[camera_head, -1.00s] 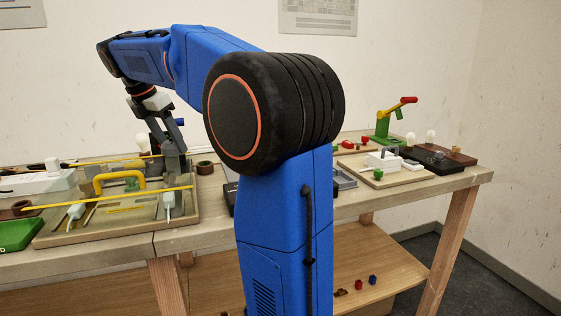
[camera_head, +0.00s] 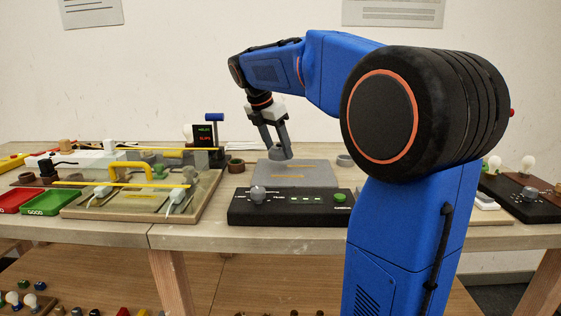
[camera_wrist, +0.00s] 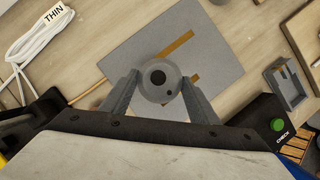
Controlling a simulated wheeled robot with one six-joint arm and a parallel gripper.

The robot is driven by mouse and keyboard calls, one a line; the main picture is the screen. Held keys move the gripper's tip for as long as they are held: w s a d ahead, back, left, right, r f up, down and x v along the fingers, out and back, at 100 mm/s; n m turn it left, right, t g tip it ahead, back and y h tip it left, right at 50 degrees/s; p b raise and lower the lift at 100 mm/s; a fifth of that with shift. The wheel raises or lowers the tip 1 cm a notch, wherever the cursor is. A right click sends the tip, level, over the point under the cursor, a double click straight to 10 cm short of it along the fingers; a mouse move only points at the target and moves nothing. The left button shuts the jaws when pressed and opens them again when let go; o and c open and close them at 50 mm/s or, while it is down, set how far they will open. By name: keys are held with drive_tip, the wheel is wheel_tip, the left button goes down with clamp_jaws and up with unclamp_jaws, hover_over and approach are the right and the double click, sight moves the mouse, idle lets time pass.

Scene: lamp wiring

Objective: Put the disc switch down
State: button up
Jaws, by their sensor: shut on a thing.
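The disc switch (camera_wrist: 160,83) is a round grey piece with a dark hole in its middle and a small dark dot near its rim. In the wrist view it sits between the two grey fingers of my gripper (camera_wrist: 158,90), which is shut on it. In the head view my gripper (camera_head: 278,151) points down over a grey mat (camera_head: 320,179) with yellow strips. The mat also shows beneath the disc switch in the wrist view (camera_wrist: 122,60). I cannot tell whether the disc switch touches the mat.
A black box (camera_head: 292,216) with a knob and a green button stands in front of the mat. A wooden board (camera_head: 82,208) with a yellow handle lies at left, beside a green tray (camera_head: 46,203). A coiled white cable (camera_wrist: 38,45) lies beyond the mat's left side.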

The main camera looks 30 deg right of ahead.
sight(278, 159)
drive_tip(key=shift+f, duration=2.15)
drive_tip(key=shift+f, duration=0.1)
drive_tip(key=o, duration=1.1)
drive_tip(key=v, duration=1.2)
drive_tip(key=shift+s, duration=0.1)
